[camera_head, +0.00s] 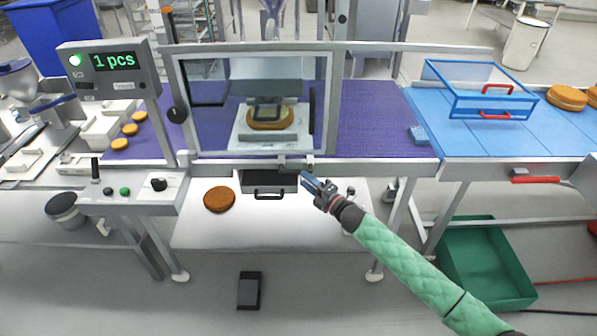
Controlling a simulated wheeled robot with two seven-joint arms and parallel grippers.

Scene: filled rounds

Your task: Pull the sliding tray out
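The sliding tray (284,182) is a small dark tray front with a black bar handle (268,193). It sits under the machine's bench edge, below the clear window, and shows only its front and a little of its top. My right gripper (309,181) comes in from the lower right on a green-sleeved arm. Its tips are just right of the tray, apart from the handle in the picture. The fingers are small and seen at an angle, so their opening is unclear. My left gripper is out of view.
A brown round (219,199) lies on the white surface left of the tray. Another round (270,118) is behind the clear window (215,100). A control panel (130,190) stands left, a green bin (490,265) lower right. A black pedal-like box (249,290) lies on the floor.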

